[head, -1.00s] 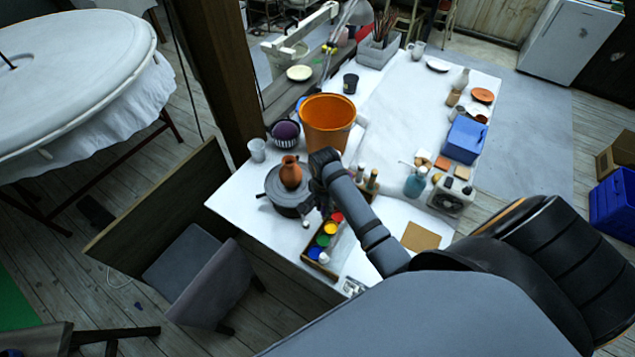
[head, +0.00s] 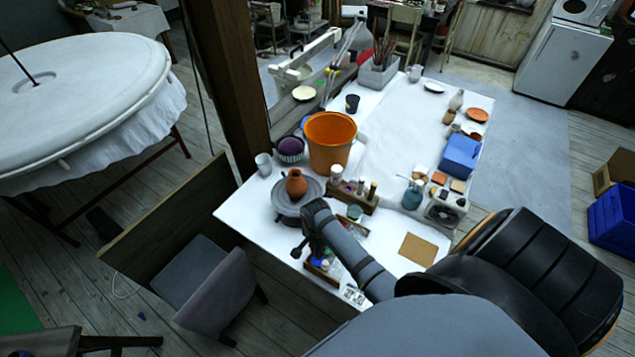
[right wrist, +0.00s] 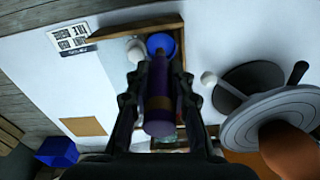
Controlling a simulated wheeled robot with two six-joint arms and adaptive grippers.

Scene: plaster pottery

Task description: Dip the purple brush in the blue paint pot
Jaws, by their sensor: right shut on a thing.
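My right gripper (head: 306,247) is over the front left part of the table, at the paint box. In the right wrist view its fingers (right wrist: 159,100) are shut on the purple brush (right wrist: 158,112), a thick purple handle with a dark gold band. The brush's far end points at the blue paint pot (right wrist: 165,42) and overlaps its rim in the picture. I cannot tell whether the tip is inside or above the pot. In the head view the arm hides most of the paint pots, and the brush cannot be made out. My left gripper is not in view.
The pots stand in a wooden box (right wrist: 108,57), with a white pot (right wrist: 133,47) beside the blue one. A terracotta vase (head: 296,183) stands on a grey turntable (head: 284,205) close by. An orange bucket (head: 330,142) and a wooden bottle rack (head: 352,200) are behind.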

